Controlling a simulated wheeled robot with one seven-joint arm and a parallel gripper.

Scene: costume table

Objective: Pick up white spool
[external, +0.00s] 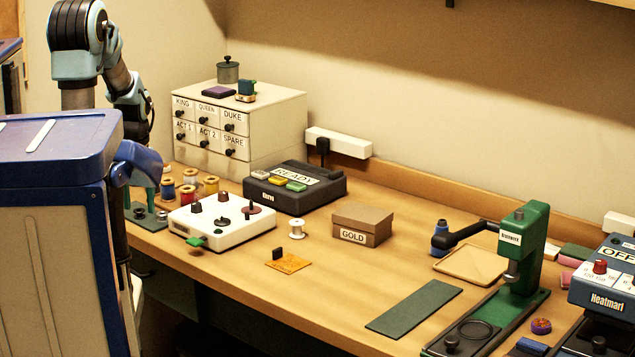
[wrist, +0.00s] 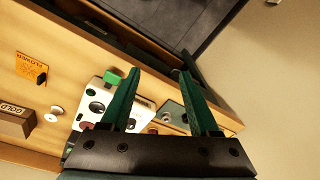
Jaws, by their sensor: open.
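The white spool (external: 297,229) stands upright on the wooden table, between the white control box and the brown GOLD box. It also shows in the wrist view (wrist: 56,110), left of my fingers and apart from them. My gripper (wrist: 157,72) is open, with nothing between its two green fingers. It is over the table's left end, well away from the spool. In the external view my arm is at the far left and the gripper is largely hidden.
The white control box (external: 222,220) with knobs and a black READY device (external: 294,187) stand left of and behind the spool. The GOLD box (external: 363,223) is to its right. An orange card (external: 288,263) lies in front. Coloured spools (external: 188,194) stand at left.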

